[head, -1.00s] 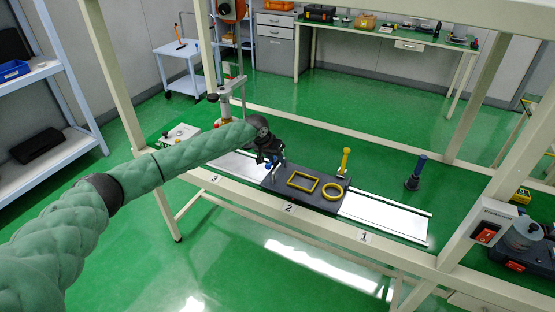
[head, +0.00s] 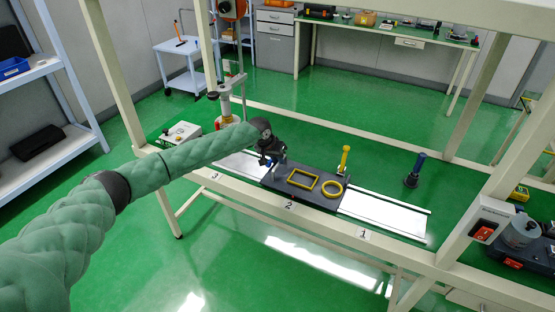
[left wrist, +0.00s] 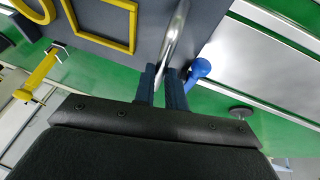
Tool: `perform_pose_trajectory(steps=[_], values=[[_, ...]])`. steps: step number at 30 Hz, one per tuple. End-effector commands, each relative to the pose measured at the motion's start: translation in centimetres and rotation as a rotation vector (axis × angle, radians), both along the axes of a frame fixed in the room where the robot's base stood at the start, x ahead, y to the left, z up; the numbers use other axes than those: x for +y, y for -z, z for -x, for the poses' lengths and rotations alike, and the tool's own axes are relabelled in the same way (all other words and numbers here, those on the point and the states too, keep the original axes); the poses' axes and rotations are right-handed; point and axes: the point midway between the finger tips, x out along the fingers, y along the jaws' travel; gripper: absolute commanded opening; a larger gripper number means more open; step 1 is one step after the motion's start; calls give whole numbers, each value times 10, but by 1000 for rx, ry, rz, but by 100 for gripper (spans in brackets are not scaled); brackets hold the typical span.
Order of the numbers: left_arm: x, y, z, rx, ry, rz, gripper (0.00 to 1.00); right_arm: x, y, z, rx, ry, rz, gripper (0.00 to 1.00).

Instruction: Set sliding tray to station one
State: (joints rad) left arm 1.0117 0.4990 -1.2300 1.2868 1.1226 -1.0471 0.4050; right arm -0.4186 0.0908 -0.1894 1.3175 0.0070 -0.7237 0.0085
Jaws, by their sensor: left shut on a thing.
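The sliding tray (head: 308,197) is a dark grey plate with a yellow square outline (head: 303,180) and a yellow ring (head: 331,189) on it. It sits on pale rails at the mark "2" (head: 289,206), between marks "3" and "1" (head: 363,234). My left gripper (head: 270,162) is at the tray's left end. In the left wrist view its fingers (left wrist: 166,86) are shut on a curved metal handle (left wrist: 176,32) at the tray's edge. A blue knob (left wrist: 199,69) is just beside the fingers. My right gripper is out of view.
White rail surface (head: 385,213) lies bare right of the tray, toward mark "1". A yellow post (head: 345,158) and a blue post (head: 415,171) stand behind the rails. A frame post with a red switch box (head: 486,226) is at the right.

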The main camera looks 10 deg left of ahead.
Motion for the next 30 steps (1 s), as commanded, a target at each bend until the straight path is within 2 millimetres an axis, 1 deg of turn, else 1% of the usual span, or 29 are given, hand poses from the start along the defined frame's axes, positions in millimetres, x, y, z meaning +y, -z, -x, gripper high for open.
perform_pose_trajectory(steps=[5, 7, 8, 9, 11, 14, 15, 18, 24, 30], values=[[-14, 0, 5, 1, 2, 2, 0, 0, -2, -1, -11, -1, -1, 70], [-25, 0, 10, 2, 4, 2, 0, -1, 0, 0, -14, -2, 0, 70], [-31, -1, 12, 2, 4, 2, 0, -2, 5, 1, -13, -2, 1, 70], [-41, -1, 16, 3, 4, 4, 0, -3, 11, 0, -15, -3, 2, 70], [-57, -1, 22, 2, 5, 4, 0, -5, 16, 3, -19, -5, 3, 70], [-86, -1, 33, 3, 6, 3, 0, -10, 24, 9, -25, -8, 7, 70], [-99, -1, 38, 4, 6, 5, 0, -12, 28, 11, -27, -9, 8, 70], [-131, -1, 49, 4, 5, 5, 0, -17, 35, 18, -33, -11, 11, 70], [-190, -1, 71, 3, 4, 5, 0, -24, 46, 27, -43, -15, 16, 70], [-234, 0, 87, 3, 2, 3, 0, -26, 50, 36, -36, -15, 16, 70]])
